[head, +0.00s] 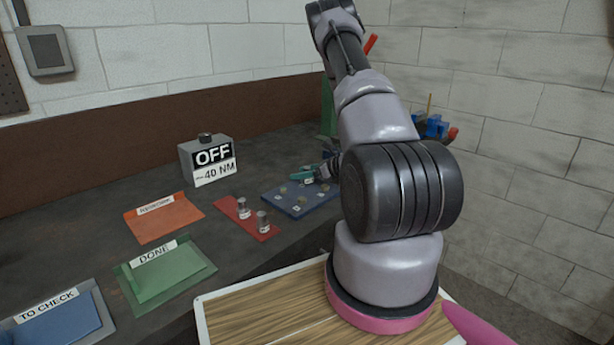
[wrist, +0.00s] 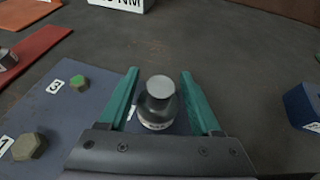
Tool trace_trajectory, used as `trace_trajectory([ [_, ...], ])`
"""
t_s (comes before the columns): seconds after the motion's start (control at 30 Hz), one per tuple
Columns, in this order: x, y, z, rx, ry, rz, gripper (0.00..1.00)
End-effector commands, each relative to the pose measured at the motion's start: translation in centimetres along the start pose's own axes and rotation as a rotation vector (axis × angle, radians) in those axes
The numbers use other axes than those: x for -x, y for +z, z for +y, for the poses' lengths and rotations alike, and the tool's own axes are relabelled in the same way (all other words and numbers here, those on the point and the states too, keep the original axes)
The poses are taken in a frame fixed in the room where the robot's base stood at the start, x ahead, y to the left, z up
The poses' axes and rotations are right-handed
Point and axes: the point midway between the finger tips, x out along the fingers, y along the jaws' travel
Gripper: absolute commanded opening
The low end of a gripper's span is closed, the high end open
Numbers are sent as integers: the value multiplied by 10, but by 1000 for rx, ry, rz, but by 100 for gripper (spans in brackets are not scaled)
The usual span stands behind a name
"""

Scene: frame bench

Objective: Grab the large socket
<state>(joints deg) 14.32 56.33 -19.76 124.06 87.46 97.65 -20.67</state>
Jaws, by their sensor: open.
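Two grey metal sockets with white labels stand on a red mat in the head view, one farther back (head: 242,207) and one nearer (head: 262,222). Their sizes look alike there, so I cannot tell which is the large one. My gripper (head: 307,175) is at the far side of the blue board (head: 312,205). In the wrist view my gripper (wrist: 159,72) has its teal fingers apart. Between them is a dark round piece (wrist: 160,88) with a grey top and a white label low down. I cannot tell whether it is a socket, and gaps show beside it.
Numbered bolts, one green-topped (wrist: 78,83) and one hexagonal (wrist: 28,146), stand on the blue board. A torque display box (head: 208,160) reads OFF and 40 NM. Orange (head: 165,222), green (head: 165,272) and blue (head: 65,325) trays lie left. Bare bench lies beyond my fingers.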

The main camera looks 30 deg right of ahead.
Motion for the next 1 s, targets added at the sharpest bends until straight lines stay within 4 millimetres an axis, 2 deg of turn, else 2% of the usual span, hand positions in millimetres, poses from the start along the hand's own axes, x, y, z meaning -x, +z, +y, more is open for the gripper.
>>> trace_trajectory([
  [0.1, -9, 0, 1, 1, 2, 1, 65],
  [0.33, -10, 0, 0, 0, 0, 0, 65],
  [0.37, -10, 0, 0, 0, 0, 0, 58],
  [0.5, -10, 0, 0, 0, 0, 0, 4],
  [0.53, -10, 0, 0, 0, 0, 1, 0],
  [0.87, -10, -1, 1, -1, 2, 4, 0],
  [1.0, -7, 4, 1, -1, 2, 5, 0],
])
